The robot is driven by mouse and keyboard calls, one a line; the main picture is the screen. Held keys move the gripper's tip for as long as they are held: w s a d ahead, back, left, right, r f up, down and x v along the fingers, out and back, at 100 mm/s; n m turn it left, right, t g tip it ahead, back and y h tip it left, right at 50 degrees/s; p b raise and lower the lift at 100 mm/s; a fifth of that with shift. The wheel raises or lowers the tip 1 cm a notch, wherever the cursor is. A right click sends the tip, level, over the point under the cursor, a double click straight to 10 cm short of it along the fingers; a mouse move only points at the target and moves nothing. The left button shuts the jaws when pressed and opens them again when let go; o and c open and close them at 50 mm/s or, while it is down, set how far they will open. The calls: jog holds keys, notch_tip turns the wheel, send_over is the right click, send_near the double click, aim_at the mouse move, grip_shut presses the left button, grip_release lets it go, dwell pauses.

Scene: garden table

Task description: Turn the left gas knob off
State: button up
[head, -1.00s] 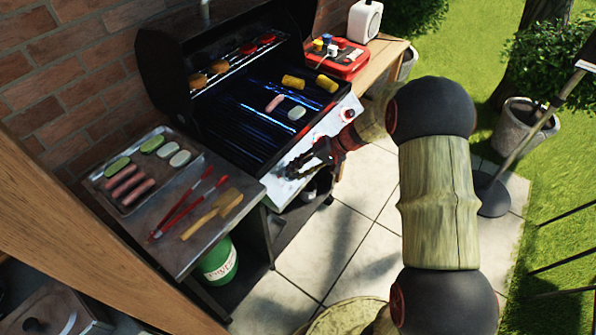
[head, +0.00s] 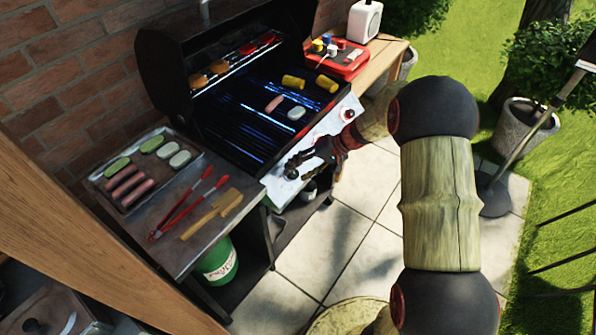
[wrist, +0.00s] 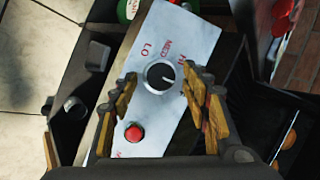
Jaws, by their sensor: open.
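The left gas knob (wrist: 160,76) is a round dial with a silver rim on the white control panel (wrist: 185,37). LO, MED and HI are printed around it. A small light mark shows on the dial's right side, but I cannot read its exact setting. My gripper (wrist: 161,88) is open, with one finger on each side of the knob in the wrist view. Gaps show between the fingers and the rim, and I see no contact. In the head view my gripper (head: 293,166) is at the panel's left part and largely covers the knob.
A red button (wrist: 134,132) sits below the knob in the wrist view. Sausages and corn lie on the grill (head: 240,130), with blue light beneath. A side shelf holds a food tray (head: 110,204) and red tongs (head: 182,214).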

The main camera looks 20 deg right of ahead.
jog(key=v, duration=1.1)
jog(key=shift+r, duration=0.15)
jog(key=shift+d, duration=0.1)
